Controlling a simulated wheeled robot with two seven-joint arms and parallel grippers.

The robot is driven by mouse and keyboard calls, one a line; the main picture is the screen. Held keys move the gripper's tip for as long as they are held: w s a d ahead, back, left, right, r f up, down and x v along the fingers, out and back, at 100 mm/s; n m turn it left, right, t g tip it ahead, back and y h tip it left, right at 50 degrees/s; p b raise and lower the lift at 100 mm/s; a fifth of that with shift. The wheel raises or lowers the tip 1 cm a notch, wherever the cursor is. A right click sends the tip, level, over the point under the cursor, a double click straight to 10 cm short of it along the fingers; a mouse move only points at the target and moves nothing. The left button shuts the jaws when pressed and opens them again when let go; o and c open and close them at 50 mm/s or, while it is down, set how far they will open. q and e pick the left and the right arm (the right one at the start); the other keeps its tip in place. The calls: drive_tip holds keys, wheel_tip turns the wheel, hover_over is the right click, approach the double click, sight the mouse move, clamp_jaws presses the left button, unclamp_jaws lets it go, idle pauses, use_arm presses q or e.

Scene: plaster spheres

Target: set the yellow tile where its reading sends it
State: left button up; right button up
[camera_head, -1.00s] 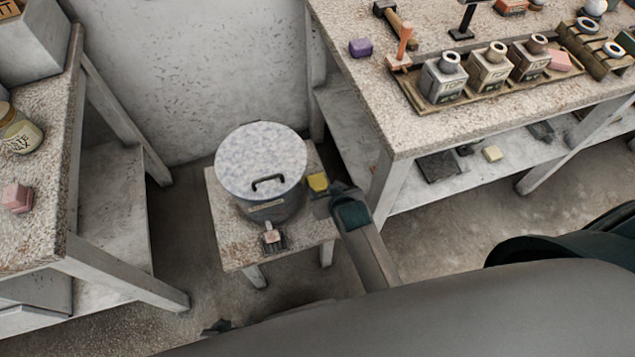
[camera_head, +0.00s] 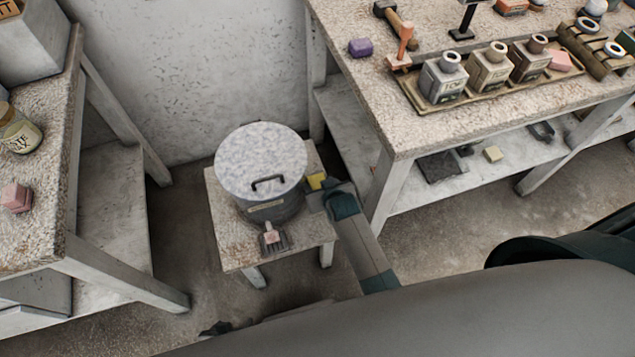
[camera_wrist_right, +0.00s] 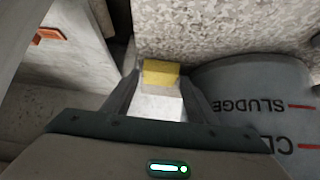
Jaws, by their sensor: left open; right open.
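The yellow tile (camera_head: 315,181) lies on the small stool (camera_head: 232,245), right of the lidded grey drum (camera_head: 270,205). My right gripper (camera_head: 318,196) is at the tile and partly covers it. In the right wrist view the yellow tile (camera_wrist_right: 160,69) shows ahead, between the spread fingers (camera_wrist_right: 160,98), with a pale white face below the yellow. I cannot tell whether the fingers touch it. The drum's side (camera_wrist_right: 255,95) reads "SLUDGE" beside a red mark, with another word partly cut off. My left gripper (camera_head: 217,328) shows only as a dark tip at the bottom edge.
A brush (camera_head: 271,238) lies at the stool's front. The right bench (camera_head: 400,125) holds a tray of several bottles (camera_head: 490,70) and a purple block (camera_head: 360,47). The left bench (camera_head: 45,225) holds a jar (camera_head: 18,130) and a pink block (camera_head: 16,198). Floor shows between the benches.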

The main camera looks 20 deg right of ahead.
drive_tip(key=shift+w+f, duration=0.45)
drive_tip(key=shift+c, duration=0.6)
drive_tip(key=c, duration=0.8)
drive_tip(key=shift+r, duration=0.15)
